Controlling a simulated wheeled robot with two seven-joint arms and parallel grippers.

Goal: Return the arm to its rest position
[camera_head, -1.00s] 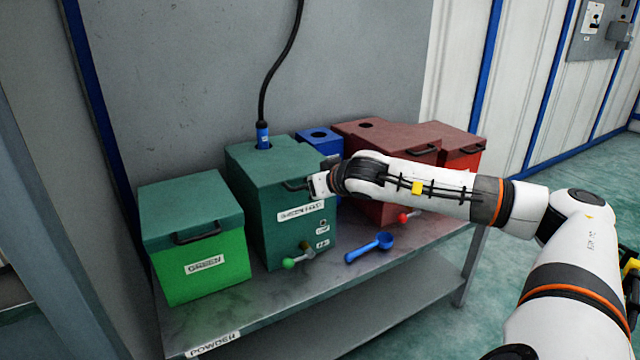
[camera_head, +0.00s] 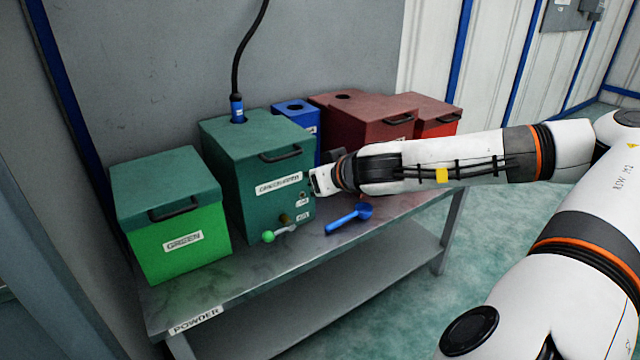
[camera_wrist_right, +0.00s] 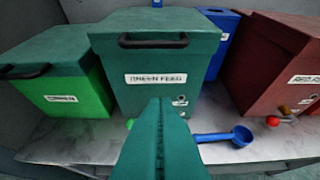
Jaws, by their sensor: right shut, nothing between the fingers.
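My right arm comes in from the right in the head view, its gripper end (camera_head: 318,182) just right of the dark green GREEN FEED bin (camera_head: 230,190). The fingers are hard to make out there. In the right wrist view the gripper's fingers (camera_wrist_right: 160,135) are closed together with nothing between them, in front of the bin's label (camera_wrist_right: 156,78). The black handle (camera_head: 281,155) on that bin's lid is clear of the gripper. I cannot tell whether the gripper touches the bin. My left gripper is not in view.
A light green bin (camera_head: 182,248) stands left on the metal table (camera_head: 235,290). A blue scoop (camera_head: 348,218) lies under my forearm. A blue bin (camera_head: 294,108) and red bins (camera_head: 365,125) stand behind. A black hose (camera_head: 236,60) enters the GREEN FEED lid.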

